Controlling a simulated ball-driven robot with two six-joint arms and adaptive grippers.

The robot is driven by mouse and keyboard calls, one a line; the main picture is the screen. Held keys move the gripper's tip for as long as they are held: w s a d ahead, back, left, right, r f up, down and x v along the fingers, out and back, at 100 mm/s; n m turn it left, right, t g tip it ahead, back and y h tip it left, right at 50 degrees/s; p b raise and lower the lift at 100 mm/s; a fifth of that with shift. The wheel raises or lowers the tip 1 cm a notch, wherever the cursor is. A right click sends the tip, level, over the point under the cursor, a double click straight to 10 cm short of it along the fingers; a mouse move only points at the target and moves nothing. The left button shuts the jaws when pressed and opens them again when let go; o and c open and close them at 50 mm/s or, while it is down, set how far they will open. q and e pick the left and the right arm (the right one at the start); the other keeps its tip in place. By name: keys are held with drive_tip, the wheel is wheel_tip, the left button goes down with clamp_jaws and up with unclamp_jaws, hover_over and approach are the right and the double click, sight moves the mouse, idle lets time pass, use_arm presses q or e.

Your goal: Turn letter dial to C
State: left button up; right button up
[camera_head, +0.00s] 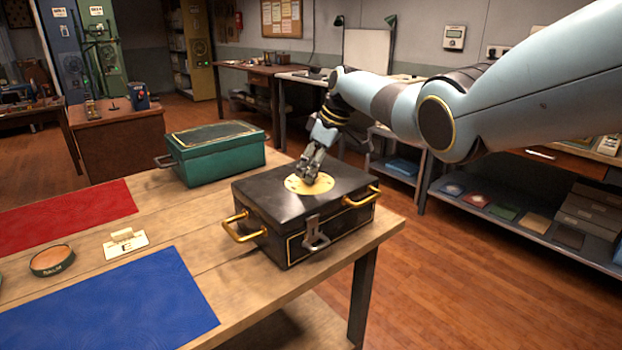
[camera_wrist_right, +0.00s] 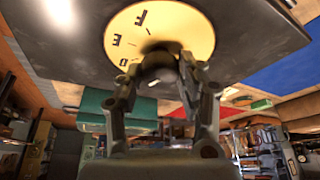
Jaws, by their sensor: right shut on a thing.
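A black box (camera_head: 270,213) with gold trim and brass side handles stands near the table's right end. A round cream letter dial plate (camera_head: 297,185) lies on its lid. My right gripper (camera_head: 310,176) points down at the middle of the dial, its fingers shut on the dark knob there. In the right wrist view the dial plate (camera_wrist_right: 196,22) shows the letters F, E and D. My right gripper (camera_wrist_right: 158,75) covers the knob and part of the dial there, so the letter pointed to cannot be told. My left gripper is not in view.
A green box (camera_head: 215,155) stands behind the black box. A red mat (camera_head: 65,215), a blue mat (camera_head: 115,310), a card marked E (camera_head: 126,246) and a round tin (camera_head: 52,261) lie to the left. The table's right edge is close to the black box.

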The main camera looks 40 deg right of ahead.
drive_tip(key=n+b, duration=0.2)
drive_tip(key=b, duration=0.1)
drive_tip(key=shift+w+f+n+g+y, duration=0.1)
drive_tip(key=shift+f+n+g+y, duration=0.05)
drive_tip(key=shift+n+g+y, duration=0.15)
drive_tip(key=shift+n+b, duration=0.5)
drive_tip(key=shift+b, duration=0.2)
drive_tip(key=shift+r, duration=0.2)
drive_tip(key=o, duration=1.1)
drive_tip(key=shift+o, duration=0.2)
drive_tip(key=v, duration=1.2)
drive_tip(key=shift+d, duration=0.15)
